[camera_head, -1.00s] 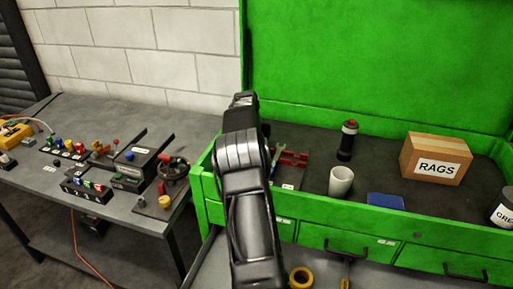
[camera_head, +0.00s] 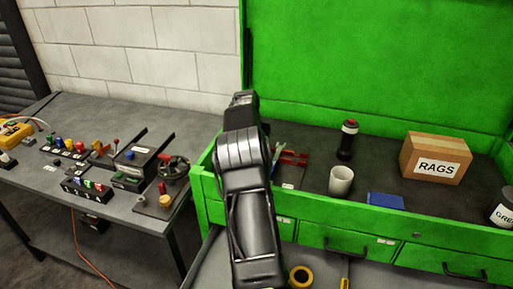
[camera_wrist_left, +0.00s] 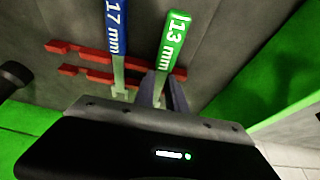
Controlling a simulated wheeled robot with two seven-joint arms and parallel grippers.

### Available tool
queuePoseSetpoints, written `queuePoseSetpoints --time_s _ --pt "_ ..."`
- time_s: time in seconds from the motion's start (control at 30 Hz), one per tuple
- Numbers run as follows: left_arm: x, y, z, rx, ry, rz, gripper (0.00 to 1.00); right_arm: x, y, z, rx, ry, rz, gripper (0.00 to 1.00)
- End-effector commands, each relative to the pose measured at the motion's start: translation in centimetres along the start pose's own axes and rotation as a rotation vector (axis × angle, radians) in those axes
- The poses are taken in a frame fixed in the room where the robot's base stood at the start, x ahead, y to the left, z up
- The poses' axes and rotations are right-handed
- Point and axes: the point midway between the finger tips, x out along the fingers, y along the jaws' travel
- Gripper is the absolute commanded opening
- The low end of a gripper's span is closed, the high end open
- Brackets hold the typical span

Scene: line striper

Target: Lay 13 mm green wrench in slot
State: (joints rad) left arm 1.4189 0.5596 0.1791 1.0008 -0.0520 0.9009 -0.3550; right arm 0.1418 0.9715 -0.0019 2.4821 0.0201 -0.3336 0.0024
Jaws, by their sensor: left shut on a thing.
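The green wrench marked 13 mm (camera_wrist_left: 172,42) is upright in the left wrist view, crossing the right end of the red slotted rack (camera_wrist_left: 88,76). My left gripper (camera_wrist_left: 160,88) is shut on its lower part. I cannot tell whether the wrench is seated in a slot or just above it. The blue wrench marked 17 mm (camera_wrist_left: 117,32) lies across the rack to its left. In the head view, the red rack (camera_head: 292,158) shows just right of my left arm, which hides the gripper. My right gripper is not in view.
The rack is inside a green tool chest (camera_head: 340,243) with a raised lid. A grey workbench (camera_head: 115,210) with control parts is at left.

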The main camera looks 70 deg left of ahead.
Motion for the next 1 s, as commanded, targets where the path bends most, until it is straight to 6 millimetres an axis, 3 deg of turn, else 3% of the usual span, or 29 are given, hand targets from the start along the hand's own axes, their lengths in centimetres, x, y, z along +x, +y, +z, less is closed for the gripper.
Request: queuePoseSetpoints --time_s 1.0 --pt "-0.35 -0.05 -0.41 0.003 0.024 -0.006 0.0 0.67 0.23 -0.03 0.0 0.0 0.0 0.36"
